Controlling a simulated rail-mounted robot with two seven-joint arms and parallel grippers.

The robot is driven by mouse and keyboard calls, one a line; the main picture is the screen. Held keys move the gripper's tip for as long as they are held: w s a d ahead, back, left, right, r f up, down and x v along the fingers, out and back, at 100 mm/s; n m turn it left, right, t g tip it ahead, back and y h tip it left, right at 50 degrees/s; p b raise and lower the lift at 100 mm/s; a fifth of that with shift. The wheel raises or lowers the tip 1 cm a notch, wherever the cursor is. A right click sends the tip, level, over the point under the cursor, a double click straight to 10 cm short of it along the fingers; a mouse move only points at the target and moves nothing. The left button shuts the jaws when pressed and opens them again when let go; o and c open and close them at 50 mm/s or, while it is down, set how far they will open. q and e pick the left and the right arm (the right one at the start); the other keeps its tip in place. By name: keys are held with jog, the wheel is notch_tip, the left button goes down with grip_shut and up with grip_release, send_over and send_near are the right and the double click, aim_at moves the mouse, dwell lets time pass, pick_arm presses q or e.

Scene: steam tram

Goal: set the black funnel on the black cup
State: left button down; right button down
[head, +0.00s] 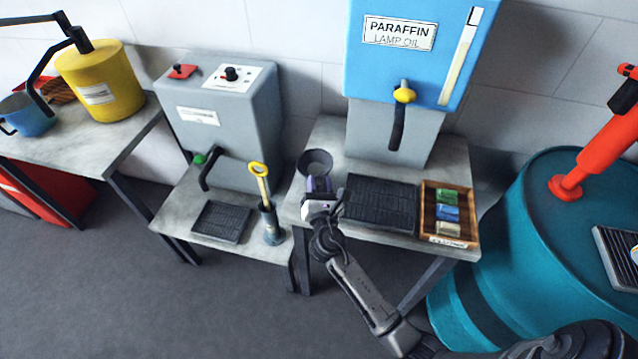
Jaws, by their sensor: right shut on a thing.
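The black funnel (315,162) shows as a dark, round, wide-rimmed shape at the left back of the right-hand bench. My right gripper (319,184) reaches in from the lower right and is shut on the funnel's near side. The funnel's lower part is hidden by the gripper, and I cannot tell whether it touches anything below. I cannot make out a separate black cup; it may be hidden behind the funnel or gripper. My left gripper is not in view.
The blue paraffin tank (418,65) with its black tap stands behind a black grate (380,203). A wooden tray (429,211) of small coloured blocks lies to the right. On the lower left bench, a dark container (271,229) holds a yellow-handled tool. A teal drum (540,225) stands at right.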

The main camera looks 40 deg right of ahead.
jog(key=c, duration=0.9)
grip_release()
jog(key=shift+c, duration=0.2)
jog(key=shift+o, duration=0.9)
jog(key=shift+s+a, duration=0.1)
jog(key=shift+r+p+v, duration=0.2)
jog(key=shift+v, duration=0.55)
jog(key=shift+r+p+v, duration=0.2)
jog(key=shift+p+v, duration=0.05)
jog(key=shift+v, duration=0.5)
jog(key=shift+r+p+v, duration=0.15)
jog(key=shift+p+v, duration=0.05)
jog(key=shift+v, duration=0.6)
